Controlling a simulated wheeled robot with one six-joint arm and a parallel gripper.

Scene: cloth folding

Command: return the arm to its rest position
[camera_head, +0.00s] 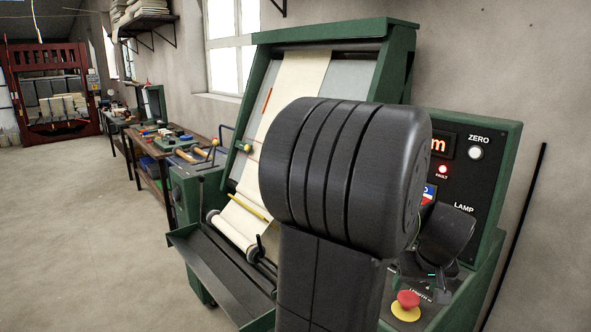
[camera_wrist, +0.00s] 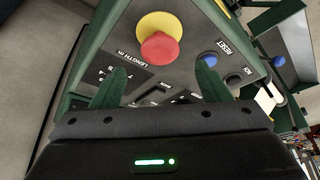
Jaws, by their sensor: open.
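My arm stands large in the middle of the head view, in front of a green cloth machine (camera_head: 265,35). Its end reaches right and down, close to the machine's control panel (camera_head: 502,155). In the wrist view my gripper (camera_wrist: 158,85) is open, with its two green fingers apart and nothing between them. Past the fingers are the panel's length display area and a red stop button on a yellow base (camera_wrist: 160,40). The red button also shows in the head view (camera_head: 408,299), below my gripper. The fingertips are hidden in the head view.
A pale cloth (camera_head: 297,75) runs down the machine's sloped face to a roller at its foot. A red fault lamp (camera_head: 443,169) is lit. A blue reset button (camera_wrist: 208,58) is near my right finger. The floor (camera_head: 80,230) on the left is clear.

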